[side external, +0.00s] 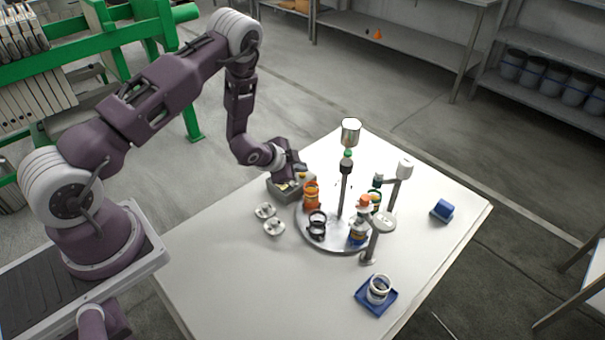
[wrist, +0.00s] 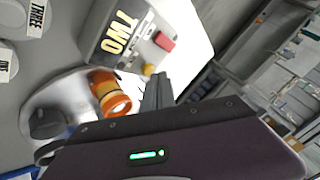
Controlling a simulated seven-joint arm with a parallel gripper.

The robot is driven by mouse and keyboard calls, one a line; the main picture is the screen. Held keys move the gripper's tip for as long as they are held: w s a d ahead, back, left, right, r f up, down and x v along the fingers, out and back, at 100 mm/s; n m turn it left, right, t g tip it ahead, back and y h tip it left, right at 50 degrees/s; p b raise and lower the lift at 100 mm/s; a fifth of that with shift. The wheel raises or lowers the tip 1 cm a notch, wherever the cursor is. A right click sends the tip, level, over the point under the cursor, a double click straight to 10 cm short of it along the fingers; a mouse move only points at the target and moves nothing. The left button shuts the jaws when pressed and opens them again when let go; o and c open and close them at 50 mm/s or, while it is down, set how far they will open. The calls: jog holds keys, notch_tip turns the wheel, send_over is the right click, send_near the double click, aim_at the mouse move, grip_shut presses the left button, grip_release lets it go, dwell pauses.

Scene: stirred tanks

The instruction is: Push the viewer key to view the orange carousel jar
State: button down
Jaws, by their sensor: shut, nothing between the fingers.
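The orange carousel jar (side external: 311,197) stands on the round silver carousel (side external: 309,232) at its left side. A grey box (side external: 279,188) stands just beside the carousel. In the wrist view this box (wrist: 100,22) carries a "TWO" label, a red key (wrist: 164,41) and a small yellow knob (wrist: 148,70). I cannot tell which of these is the viewer key. My gripper (side external: 297,177) is shut and empty, low by the box. In the wrist view its fingertips (wrist: 157,80) appear close to the yellow knob; contact is unclear.
Other jars, including a black-ringed one (side external: 317,226), stand on the carousel around a central post (side external: 345,185). Two pale discs (side external: 274,227) lie left of it. Grey stands (side external: 379,240) rise at its right. A blue tray (side external: 365,297) and blue block (side external: 442,210) sit farther right.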

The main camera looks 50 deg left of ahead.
aim_at(300, 180)
jog(key=shift+f, duration=0.5)
dwell(0.5)
dwell(0.3)
jog(key=shift+r, duration=0.9)
notch_tip(300, 180, up, 5)
jog(key=shift+r, duration=0.1)
dwell(0.5)
